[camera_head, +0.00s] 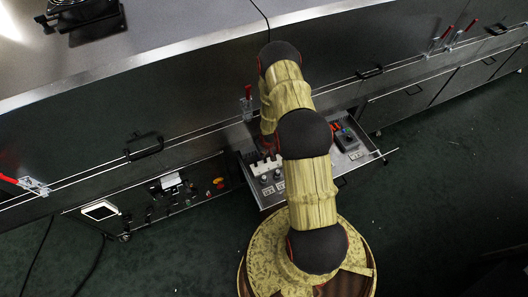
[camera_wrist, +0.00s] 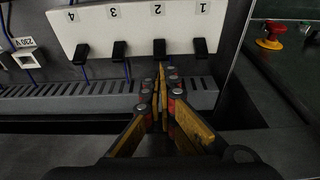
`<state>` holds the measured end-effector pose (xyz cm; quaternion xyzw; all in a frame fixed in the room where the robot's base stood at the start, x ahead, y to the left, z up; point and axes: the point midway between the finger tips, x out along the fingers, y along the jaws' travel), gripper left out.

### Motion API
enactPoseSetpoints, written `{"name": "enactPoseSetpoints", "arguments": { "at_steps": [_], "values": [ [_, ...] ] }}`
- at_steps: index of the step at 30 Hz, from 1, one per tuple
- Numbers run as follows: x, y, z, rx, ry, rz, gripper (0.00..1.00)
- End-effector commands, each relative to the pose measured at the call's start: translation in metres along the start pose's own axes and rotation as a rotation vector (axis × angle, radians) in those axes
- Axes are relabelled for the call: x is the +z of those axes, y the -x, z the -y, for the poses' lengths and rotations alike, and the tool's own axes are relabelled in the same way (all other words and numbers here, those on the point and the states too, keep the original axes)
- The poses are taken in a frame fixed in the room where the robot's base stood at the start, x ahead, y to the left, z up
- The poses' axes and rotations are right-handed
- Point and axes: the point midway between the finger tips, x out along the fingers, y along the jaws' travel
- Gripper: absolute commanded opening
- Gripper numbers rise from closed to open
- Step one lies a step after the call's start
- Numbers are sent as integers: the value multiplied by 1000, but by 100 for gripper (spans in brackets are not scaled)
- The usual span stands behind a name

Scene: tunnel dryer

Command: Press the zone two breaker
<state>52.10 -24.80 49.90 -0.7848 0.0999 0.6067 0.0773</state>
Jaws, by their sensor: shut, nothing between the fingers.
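In the wrist view a white breaker block (camera_wrist: 135,28) carries a row of black levers under the digits 4, 3, 2 and 1, which read upside down. The zone two breaker lever (camera_wrist: 159,47) is under the digit 2. My gripper (camera_wrist: 160,72) is shut and empty, its fingertips just below that lever in the picture. I cannot tell whether they touch it. The levers for 3 (camera_wrist: 119,50) and 1 (camera_wrist: 200,48) are on either side. In the head view the breaker block (camera_head: 265,167) is at the left of an open drawer; my arm hides the gripper.
A slotted grey duct (camera_wrist: 70,103) runs below the breakers. A 230 V socket (camera_wrist: 27,57) is at the left. A red emergency button (camera_wrist: 271,35) on a yellow base is at the right. The open drawer (camera_head: 370,162) juts from the dryer.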

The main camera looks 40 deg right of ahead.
Motion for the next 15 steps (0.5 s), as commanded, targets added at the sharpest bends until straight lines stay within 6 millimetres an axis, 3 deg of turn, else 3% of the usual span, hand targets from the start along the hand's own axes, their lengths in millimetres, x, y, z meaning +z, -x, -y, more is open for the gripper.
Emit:
{"name": "enactPoseSetpoints", "arguments": {
  "at_steps": [15],
  "values": [
    [0, -7, 0, 0, 0, -2, 0]
  ]
}}
